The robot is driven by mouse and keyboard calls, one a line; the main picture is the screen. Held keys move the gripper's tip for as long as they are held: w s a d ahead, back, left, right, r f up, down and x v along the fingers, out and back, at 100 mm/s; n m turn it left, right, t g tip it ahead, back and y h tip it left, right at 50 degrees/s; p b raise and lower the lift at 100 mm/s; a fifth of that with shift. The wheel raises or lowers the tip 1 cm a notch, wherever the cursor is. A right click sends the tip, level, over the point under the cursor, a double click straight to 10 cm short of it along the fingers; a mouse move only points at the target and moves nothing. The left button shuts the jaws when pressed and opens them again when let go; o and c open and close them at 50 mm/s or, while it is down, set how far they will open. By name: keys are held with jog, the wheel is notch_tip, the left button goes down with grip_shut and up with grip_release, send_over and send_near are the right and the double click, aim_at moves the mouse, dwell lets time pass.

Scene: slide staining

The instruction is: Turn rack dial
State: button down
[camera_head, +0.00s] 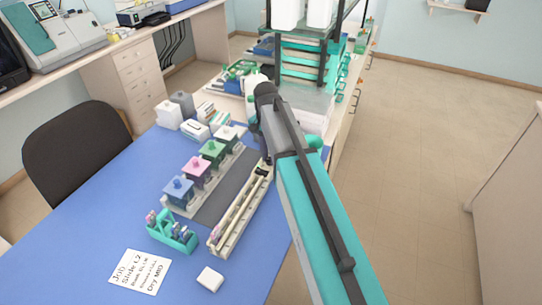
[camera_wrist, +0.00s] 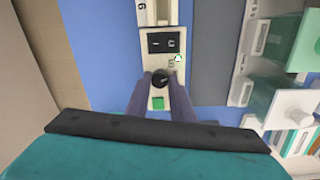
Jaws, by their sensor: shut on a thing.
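Staining jars with blue, pink and green lids (camera_head: 196,172) stand left of the rack. A teal slide holder (camera_head: 172,232), a printed card (camera_head: 140,272) and a small white block (camera_head: 210,279) lie nearer. A shelf unit (camera_head: 305,60) stands behind.

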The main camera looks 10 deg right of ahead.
aim_at(267, 159)
jog(key=n, duration=0.5)
jog(key=shift+s+f, duration=0.1)
jog(key=shift+s, duration=0.1)
jog(key=shift+n, duration=0.3)
jog(key=c, duration=1.5)
grip_release()
jog(key=shift+c, duration=0.2)
jog(key=shift+w, duration=0.1)
jog(key=shift+a+r+p, duration=0.1)
jog(key=shift+r+p, duration=0.35)
jog(key=shift+r, duration=0.3)
notch_tip(267, 159, up, 12)
jog(key=p, duration=0.7)
jog(key=shift+a+r+p, duration=0.25)
jog(key=shift+a+p, duration=0.05)
jog(key=shift+p, duration=0.05)
